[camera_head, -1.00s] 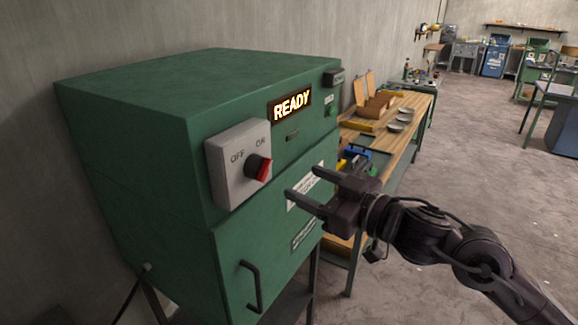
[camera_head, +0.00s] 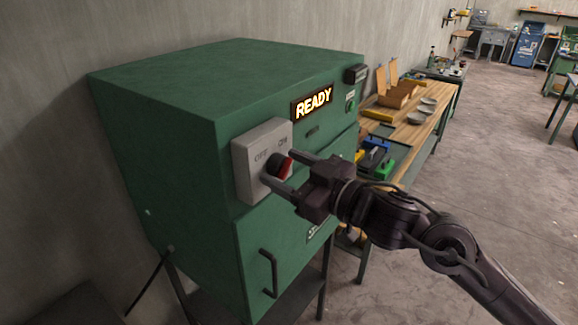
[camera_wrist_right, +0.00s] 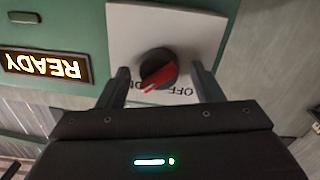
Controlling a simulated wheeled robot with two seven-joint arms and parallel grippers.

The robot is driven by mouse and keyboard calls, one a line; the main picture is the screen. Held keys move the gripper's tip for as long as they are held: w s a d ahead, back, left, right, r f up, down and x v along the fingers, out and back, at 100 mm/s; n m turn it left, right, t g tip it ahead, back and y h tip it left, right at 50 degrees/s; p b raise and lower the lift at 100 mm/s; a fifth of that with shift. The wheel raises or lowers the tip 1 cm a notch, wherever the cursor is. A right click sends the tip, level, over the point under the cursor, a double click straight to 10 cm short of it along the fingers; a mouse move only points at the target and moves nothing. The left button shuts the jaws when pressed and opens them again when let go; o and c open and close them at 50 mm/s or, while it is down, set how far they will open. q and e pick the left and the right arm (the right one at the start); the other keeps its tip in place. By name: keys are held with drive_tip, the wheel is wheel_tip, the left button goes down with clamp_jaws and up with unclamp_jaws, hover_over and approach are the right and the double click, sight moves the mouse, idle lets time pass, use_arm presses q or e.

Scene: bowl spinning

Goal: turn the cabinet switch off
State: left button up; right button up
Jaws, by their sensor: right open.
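The green cabinet (camera_head: 160,110) has a pale grey switch plate (camera_head: 243,170) on its front, marked OFF on the left and ON on the right. A black and red rotary knob (camera_head: 285,166) sits on the plate, its red pointer toward ON. In the right wrist view the knob (camera_wrist_right: 159,70) lies between the two fingers. My right gripper (camera_head: 285,173) is open, with one finger on either side of the knob; contact cannot be told. A lit READY sign (camera_head: 313,102) is on the cabinet, also in the wrist view (camera_wrist_right: 44,66). My left gripper is out of view.
A black door handle (camera_head: 270,272) sticks out below the switch. A wooden workbench (camera_head: 415,135) with bowls (camera_head: 416,117) and trays stands to the right, behind my right arm. The floor at the right is clear.

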drive_tip(key=c, duration=0.9)
drive_tip(key=shift+c, duration=0.2)
drive_tip(key=shift+f+n+g+y+b, duration=0.2)
drive_tip(key=shift+n+y+b, duration=0.15)
drive_tip(key=shift+n+b, duration=4.2)
drive_tip(key=shift+f+n+g+y+b, duration=0.1)
drive_tip(key=shift+f+n+y+b, duration=0.2)
drive_tip(key=shift+n+b, duration=4.2)
drive_tip(key=shift+r+n+p, duration=0.15)
drive_tip(key=shift+n+p, duration=0.15)
drive_tip(key=shift+n, duration=0.15)
